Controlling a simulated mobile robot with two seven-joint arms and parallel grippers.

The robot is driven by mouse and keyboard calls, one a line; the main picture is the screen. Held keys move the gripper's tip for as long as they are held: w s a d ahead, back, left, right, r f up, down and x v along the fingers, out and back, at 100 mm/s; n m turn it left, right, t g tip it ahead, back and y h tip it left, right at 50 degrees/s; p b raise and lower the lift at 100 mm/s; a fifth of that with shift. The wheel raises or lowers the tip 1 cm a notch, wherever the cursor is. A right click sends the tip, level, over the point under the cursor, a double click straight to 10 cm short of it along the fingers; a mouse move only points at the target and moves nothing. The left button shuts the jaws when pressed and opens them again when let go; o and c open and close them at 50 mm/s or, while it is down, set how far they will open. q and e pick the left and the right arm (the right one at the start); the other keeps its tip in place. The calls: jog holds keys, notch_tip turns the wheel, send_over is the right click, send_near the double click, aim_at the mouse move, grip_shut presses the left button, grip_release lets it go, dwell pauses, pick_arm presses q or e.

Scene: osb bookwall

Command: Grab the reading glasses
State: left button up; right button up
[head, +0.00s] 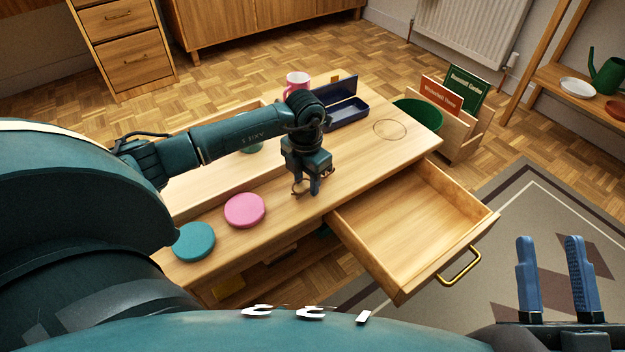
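The reading glasses (299,188) are thin, brown-rimmed and small, near the front edge of the wooden table. One round rim shows left of my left gripper's fingers, and a bit of frame shows to their right; the middle is hidden by the fingers. My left gripper (308,188) points down over the glasses, with a narrow gap between its fingers. I cannot tell whether the fingertips touch the frame. My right gripper (553,275) is open and empty at the lower right, above the rug.
An open drawer (415,225) juts out from the table (365,165). A pink disc (245,210) and a teal disc (194,242) lie left of the glasses. Behind stand a pink mug (297,81) and an open dark blue case (347,113). The right tabletop is mostly clear.

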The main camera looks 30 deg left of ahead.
pick_arm(q)
jog(key=c, duration=0.4)
jog(key=shift+o, duration=0.2)
